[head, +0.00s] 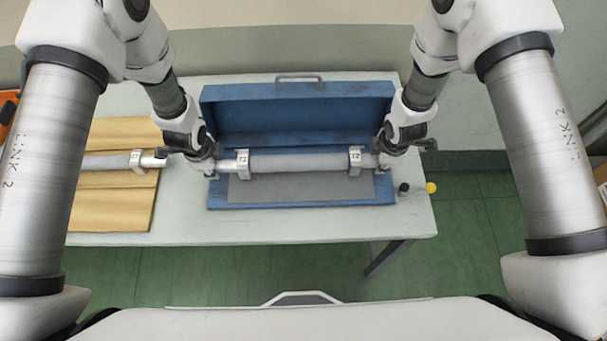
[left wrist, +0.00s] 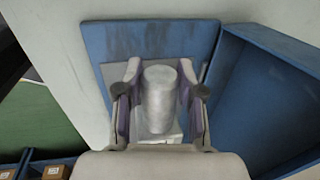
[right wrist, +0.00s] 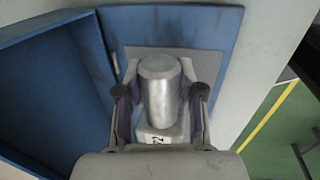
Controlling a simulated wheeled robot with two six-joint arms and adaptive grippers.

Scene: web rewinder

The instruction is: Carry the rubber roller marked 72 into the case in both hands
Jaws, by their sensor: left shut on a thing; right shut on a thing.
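The grey rubber roller marked 72 (head: 300,162) lies level across the open blue case (head: 300,203), with a square marked block near each end. My left gripper (head: 213,167) is shut on its left metal end, which also shows between the fingers in the left wrist view (left wrist: 160,97). My right gripper (head: 381,165) is shut on its right end, seen in the right wrist view (right wrist: 160,90). The roller is above or in the case's lower part; I cannot tell whether it touches the grey lining (head: 300,188). The lid (head: 298,112) stands open behind.
A second roller (head: 105,162) lies on a wooden board (head: 112,213) at the left of the table. The table front (head: 250,230) is clear.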

